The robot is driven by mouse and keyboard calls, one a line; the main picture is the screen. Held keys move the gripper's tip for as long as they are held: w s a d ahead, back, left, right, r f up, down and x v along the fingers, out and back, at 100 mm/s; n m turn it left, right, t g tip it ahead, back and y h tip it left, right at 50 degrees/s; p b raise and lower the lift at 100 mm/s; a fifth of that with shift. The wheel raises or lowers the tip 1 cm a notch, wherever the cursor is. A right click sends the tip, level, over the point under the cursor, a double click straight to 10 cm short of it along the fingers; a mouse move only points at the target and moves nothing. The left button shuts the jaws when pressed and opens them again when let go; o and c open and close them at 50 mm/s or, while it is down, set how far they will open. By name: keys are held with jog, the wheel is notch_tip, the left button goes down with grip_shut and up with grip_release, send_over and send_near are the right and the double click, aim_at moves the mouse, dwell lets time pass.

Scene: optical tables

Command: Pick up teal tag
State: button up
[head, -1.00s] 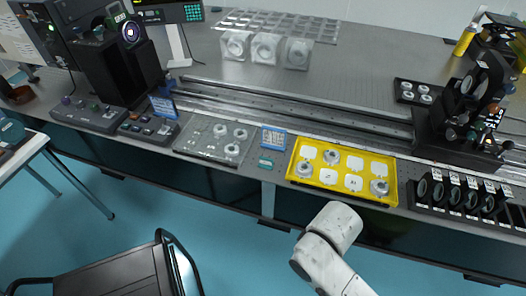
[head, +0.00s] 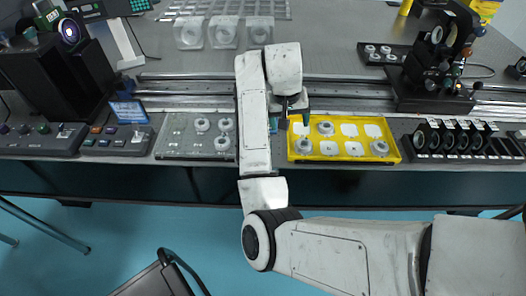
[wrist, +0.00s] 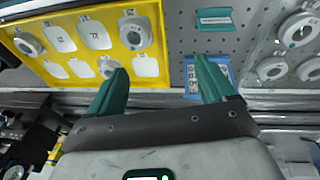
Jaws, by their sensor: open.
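The teal tag (wrist: 215,19) is a small flat teal strip with a line of text. It lies on the perforated table top at the upper right of centre in the wrist view. My gripper (wrist: 161,66) has two teal fingers, spread apart with nothing between them. The tag is beyond the fingertips and nearer the right finger's side of the picture. In the head view my gripper (head: 295,114) hangs over the table beside the yellow tray's left end, and my arm hides the tag.
The yellow tray (wrist: 159,30) with white pads and round parts is left of the tag in the wrist view. A clear plate (head: 170,146) with ring parts and metal rails (head: 190,88) are close by.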

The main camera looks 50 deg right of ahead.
jog(key=w+a+y, duration=0.2)
jog(key=w+a, duration=0.1)
jog(key=w+a+r+b, duration=0.1)
jog(key=w, duration=0.1)
jog(key=shift+a+m+y, duration=0.2)
jog(key=shift+m+y, duration=0.2)
jog(key=shift+a+f, duration=0.1)
jog(key=shift+f, duration=0.25)
notch_tip(320, 180, down, 10)
jog(key=shift+w+r, duration=0.1)
jog(key=shift+w, duration=0.05)
jog(key=shift+c, duration=0.5)
jog(key=c, duration=1)
